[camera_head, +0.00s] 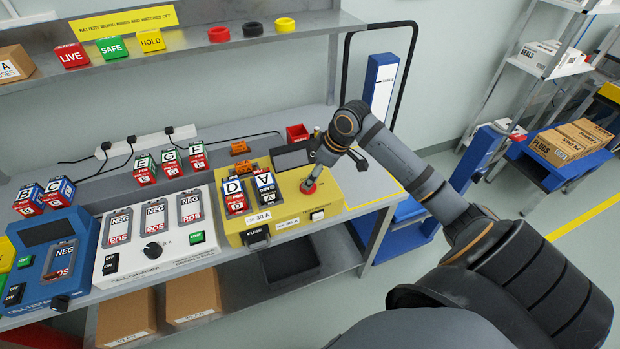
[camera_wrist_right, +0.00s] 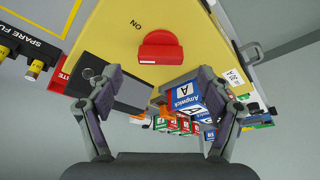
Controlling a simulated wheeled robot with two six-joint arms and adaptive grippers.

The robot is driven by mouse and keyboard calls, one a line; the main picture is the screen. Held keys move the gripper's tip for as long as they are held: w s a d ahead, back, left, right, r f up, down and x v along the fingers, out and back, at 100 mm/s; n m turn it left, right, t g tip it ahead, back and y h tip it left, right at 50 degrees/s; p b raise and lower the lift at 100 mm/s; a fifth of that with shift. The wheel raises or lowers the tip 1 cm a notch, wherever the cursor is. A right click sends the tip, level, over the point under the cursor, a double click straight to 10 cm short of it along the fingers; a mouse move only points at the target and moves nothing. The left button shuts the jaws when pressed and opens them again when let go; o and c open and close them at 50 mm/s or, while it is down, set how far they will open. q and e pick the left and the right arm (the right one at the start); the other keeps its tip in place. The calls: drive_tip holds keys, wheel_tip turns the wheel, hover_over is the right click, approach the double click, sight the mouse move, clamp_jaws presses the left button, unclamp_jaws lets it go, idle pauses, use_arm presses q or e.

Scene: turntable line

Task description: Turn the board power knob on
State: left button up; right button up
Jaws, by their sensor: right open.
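The yellow board (camera_head: 290,218) stands on the bench, with a red power knob (camera_head: 308,187) near its right end. In the right wrist view the red knob (camera_wrist_right: 160,47) is a round disc with a raised bar lying crosswise; the word ON is printed beside it on the yellow face. My right gripper (camera_head: 316,172) is over the knob in the head view. In the wrist view its fingers (camera_wrist_right: 158,78) are open and empty, short of the knob. Whether they touch the board cannot be told. My left gripper is not in view.
Cells D and A (camera_head: 265,187) sit in the board's slots beside a dark display (camera_head: 290,158). A white charger (camera_head: 155,235) and a blue tester (camera_head: 50,262) stand to the left. A small red bin (camera_head: 297,133) is behind. The shelf (camera_head: 190,45) runs above.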

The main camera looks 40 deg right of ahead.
drive_tip(key=shift+x, duration=1.9)
drive_tip(key=shift+c, duration=0.2)
drive_tip(key=c, duration=1.1)
drive_tip(key=shift+a+r+m+p, duration=0.1)
drive_tip(key=shift+r+m+p, duration=0.25)
drive_tip(key=shift+p, duration=0.55)
drive_tip(key=m+h+p, duration=0.1)
drive_tip(key=m+p, duration=0.2)
drive_tip(key=p, duration=0.1)
drive_tip(key=m+h+p, duration=0.1)
drive_tip(key=m+p, duration=0.2)
drive_tip(key=p, duration=0.1)
drive_tip(key=shift+a+t+p, duration=0.2)
drive_tip(key=shift+t+p, duration=0.1)
drive_tip(key=shift+p, duration=0.1)
drive_tip(key=shift+f+m+h+p, duration=0.25)
drive_tip(key=shift+m+h+p, duration=0.45)
drive_tip(key=shift+m+p, duration=0.5)
